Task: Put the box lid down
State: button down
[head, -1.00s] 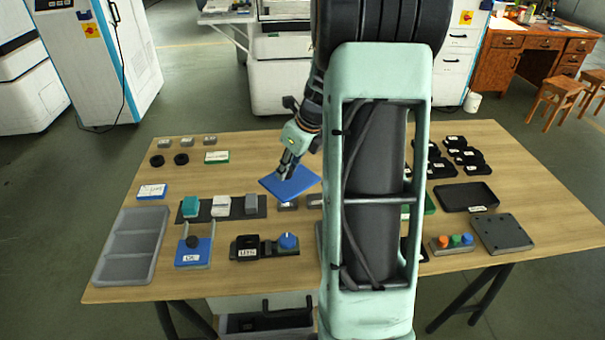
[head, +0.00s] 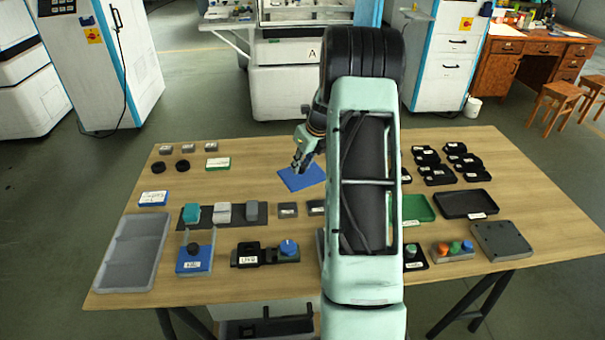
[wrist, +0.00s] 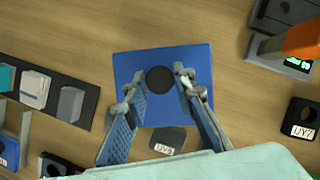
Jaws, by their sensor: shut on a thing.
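The box lid is a flat blue square plate (head: 304,177) with a round black knob in its middle, seen from above in the wrist view (wrist: 140,64). My gripper (head: 298,168) is shut on the lid; in the wrist view its two fingers (wrist: 158,88) reach over the plate on either side of the knob. The lid looks level and low over bare wood; whether it touches the table I cannot tell. My arm hides part of the table to the right of the lid in the head view.
The wooden table (head: 250,183) is clear around and behind the lid. Small grey labelled blocks (head: 287,210) lie just in front of it. A dark rack with teal, white and grey blocks (head: 222,213) is to the left. A green tray (head: 418,209) and black tray (head: 466,204) are right.

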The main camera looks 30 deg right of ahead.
aim_at(302, 166)
jog(key=shift+w+d+f, duration=0.4)
jog(key=shift+w+f, duration=0.1)
jog(key=shift+f, duration=0.25)
jog(key=shift+w+d+f, duration=0.35)
jog(key=shift+w+f, duration=0.15)
jog(key=shift+f, duration=1.65)
jog(key=shift+f, duration=0.1)
jog(key=c, duration=1.6)
grip_release()
jog(key=v, duration=1.2)
jog(key=shift+s, duration=0.1)
